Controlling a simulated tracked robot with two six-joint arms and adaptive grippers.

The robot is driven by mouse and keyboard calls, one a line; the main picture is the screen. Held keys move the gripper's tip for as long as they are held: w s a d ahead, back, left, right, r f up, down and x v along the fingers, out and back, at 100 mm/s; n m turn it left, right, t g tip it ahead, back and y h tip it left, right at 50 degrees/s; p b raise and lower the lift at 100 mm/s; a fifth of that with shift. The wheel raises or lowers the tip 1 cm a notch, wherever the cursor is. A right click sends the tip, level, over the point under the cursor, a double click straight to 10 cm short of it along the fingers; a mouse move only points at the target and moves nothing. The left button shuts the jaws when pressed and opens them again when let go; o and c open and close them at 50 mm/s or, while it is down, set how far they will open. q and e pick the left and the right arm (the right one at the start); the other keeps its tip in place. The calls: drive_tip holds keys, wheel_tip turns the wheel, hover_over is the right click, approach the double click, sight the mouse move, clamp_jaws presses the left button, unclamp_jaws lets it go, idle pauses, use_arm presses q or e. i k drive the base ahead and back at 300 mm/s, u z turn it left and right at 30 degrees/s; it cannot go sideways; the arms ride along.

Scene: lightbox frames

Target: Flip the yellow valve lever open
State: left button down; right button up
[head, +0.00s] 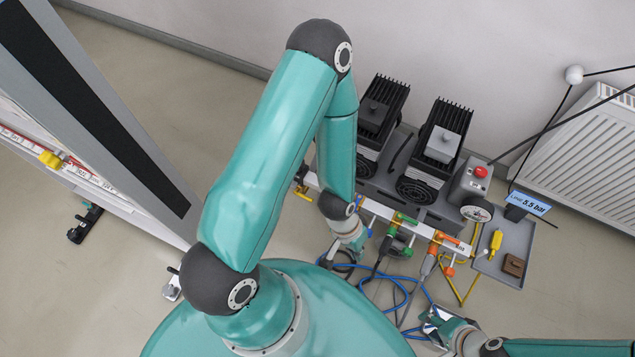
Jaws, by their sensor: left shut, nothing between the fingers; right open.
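A white manifold bar (386,211) runs in front of the dark pump units. A small yellow part (303,192) shows at its left end, beside my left forearm. My forearm covers part of the bar, so I cannot tell how any yellow lever there is turned. Green (402,219) and orange (440,238) valve parts sit further right on the bar. My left gripper (338,266) is shut and empty, low in front of the bar, with its fingertips hard to make out. My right gripper (433,326) is open at the bottom, apart from the bar.
Blue hoses (402,288) and dark cables loop below the bar. A grey tray (513,238) holds a yellow tool (495,242) and a brown block (514,265). A display (528,202) reads 5.5 bar. Another yellow part (50,159) is on the far-left rail. A radiator (590,140) stands right.

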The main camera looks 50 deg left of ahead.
sight(303, 196)
drive_tip(key=u, duration=0.3)
drive_tip(key=k, duration=1.25)
drive_tip(key=u, duration=0.4)
drive_tip(key=i, duration=1)
